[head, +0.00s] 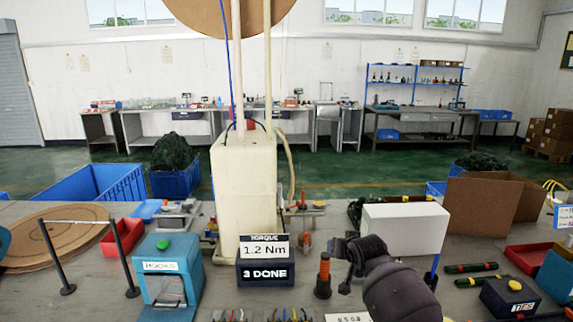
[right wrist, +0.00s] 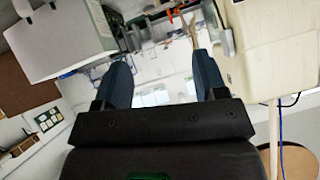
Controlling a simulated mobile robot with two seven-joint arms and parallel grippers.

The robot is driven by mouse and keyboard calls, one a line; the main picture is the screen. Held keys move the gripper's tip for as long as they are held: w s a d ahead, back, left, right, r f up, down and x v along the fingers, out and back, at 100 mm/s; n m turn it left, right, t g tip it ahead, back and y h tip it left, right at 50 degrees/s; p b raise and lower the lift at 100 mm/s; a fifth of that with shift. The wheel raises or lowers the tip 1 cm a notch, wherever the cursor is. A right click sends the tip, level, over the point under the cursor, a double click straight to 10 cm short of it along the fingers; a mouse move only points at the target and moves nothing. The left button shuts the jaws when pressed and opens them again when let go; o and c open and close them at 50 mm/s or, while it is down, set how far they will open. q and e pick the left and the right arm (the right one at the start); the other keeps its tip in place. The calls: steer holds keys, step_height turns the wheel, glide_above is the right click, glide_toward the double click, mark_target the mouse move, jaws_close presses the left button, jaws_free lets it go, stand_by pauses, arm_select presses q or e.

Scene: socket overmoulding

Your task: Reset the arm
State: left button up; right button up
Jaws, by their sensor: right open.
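My right arm rises from the bottom right of the head view, with the dark right gripper (head: 345,262) above the table, just right of an orange-and-black tool standing upright (head: 323,275). In the right wrist view, which looks upside down, the two blue fingers of my right gripper (right wrist: 163,62) are spread apart with nothing between them. The white box (head: 405,228) is behind the gripper; it also shows in the right wrist view (right wrist: 65,38). My left gripper is not in view.
A cream machine column (head: 243,190) stands at the centre behind a torque display (head: 264,262). A blue device (head: 165,270) is at the left. A cardboard box (head: 490,205), a red tray (head: 530,256) and a dark device with a yellow button (head: 508,295) are at the right.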

steer(key=s+d+f, duration=0.4)
steer(key=s+f, duration=0.2)
steer(key=s, duration=0.9)
steer(key=s+d+f+n+h, duration=0.1)
steer(key=s+d+f, duration=0.2)
steer(key=s, duration=1.2)
steer(key=s+d+f+h, duration=0.1)
steer(key=s+d+f, duration=0.3)
steer(key=s+f, duration=0.6)
steer(key=s, duration=0.5)
steer(key=shift+s+d+n+t+b, duration=0.2)
steer(key=shift+d+n+t+b, duration=0.1)
steer(key=shift+b, duration=0.1)
